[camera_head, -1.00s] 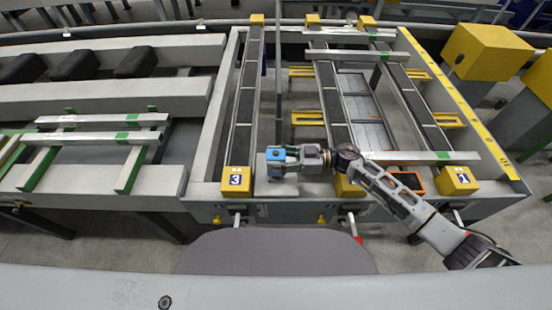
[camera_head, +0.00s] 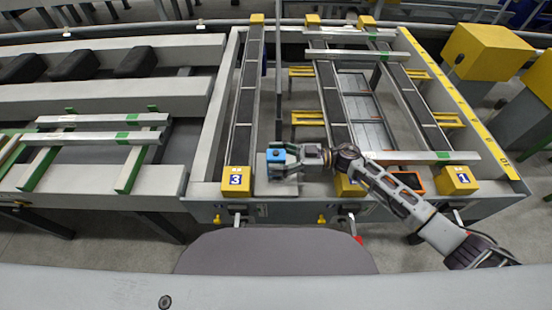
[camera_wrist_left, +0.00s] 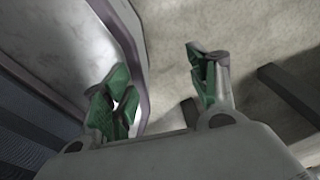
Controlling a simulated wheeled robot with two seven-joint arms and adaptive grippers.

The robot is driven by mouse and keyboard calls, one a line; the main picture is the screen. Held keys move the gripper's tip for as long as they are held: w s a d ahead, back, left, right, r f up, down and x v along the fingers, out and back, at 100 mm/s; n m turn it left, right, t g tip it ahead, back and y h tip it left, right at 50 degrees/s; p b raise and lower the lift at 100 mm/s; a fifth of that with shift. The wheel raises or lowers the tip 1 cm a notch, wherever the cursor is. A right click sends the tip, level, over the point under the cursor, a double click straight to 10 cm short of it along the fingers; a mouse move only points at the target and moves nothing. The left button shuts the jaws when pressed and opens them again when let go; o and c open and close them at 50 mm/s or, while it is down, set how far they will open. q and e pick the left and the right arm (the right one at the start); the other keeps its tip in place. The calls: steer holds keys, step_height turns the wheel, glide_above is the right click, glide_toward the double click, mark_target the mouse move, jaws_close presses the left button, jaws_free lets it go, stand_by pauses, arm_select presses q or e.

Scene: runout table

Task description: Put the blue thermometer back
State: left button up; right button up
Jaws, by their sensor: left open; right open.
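The blue thermometer (camera_head: 275,156) is a small blue block at the front of the runout table, just right of the yellow block marked 3. My right gripper (camera_head: 290,160) is open at the thermometer, its arm reaching in from the right. The fingers partly cover the thermometer, and I cannot tell whether they touch it. A grey plate (camera_head: 268,188) lies below them; contact between plate and thermometer is unclear. My left gripper (camera_wrist_left: 160,95) is open and empty in the left wrist view, its green-padded fingers wide apart. It is out of the head view.
Yellow end blocks marked 3 (camera_head: 236,180) and 1 (camera_head: 456,180) stand on the table's front edge. An orange-framed dark device (camera_head: 408,180) lies behind my right arm. Metal bars (camera_head: 425,157) cross the rails. Green-marked bars (camera_head: 100,120) lie on the left.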

arm_select(q)
steer(key=shift+w+a+f+b, duration=0.15)
steer(key=shift+a+f+b, duration=0.05)
steer(key=shift+a, duration=0.2)
steer(key=shift+w+a+f+b, duration=0.1)
steer(key=shift+a+f+b, duration=0.1)
steer(key=shift+a, duration=0.15)
arm_select(e)
steer(key=d, duration=0.7)
steer(key=shift+d, duration=0.15)
arm_select(q)
steer(key=shift+d, duration=0.1)
steer(key=shift+s+d, duration=0.4)
steer(key=shift+d, duration=0.25)
arm_select(e)
steer(key=shift+s, duration=0.15)
